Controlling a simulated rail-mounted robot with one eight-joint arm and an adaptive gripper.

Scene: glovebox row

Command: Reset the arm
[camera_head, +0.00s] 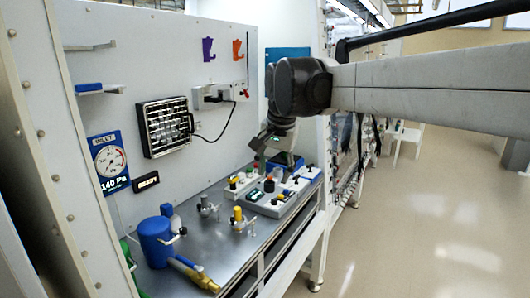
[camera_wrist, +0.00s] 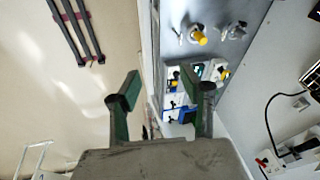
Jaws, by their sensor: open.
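My gripper (camera_wrist: 159,88) is open in the wrist view, its two dark green fingers spread wide with nothing between them. In the head view my arm reaches in from the right and bends down at a dark joint, and the gripper (camera_head: 262,152) hangs above the far end of the grey bench (camera_head: 222,222). It is partly hidden there by the arm. Below it stands a control box (camera_head: 278,198) with knobs and switches. I cannot tell from these frames whether the gripper touches anything.
The white back panel holds a gauge (camera_head: 109,161), a lit grid lamp (camera_head: 167,125) and a cabled socket (camera_head: 222,95). Open floor (camera_head: 420,235) lies right.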

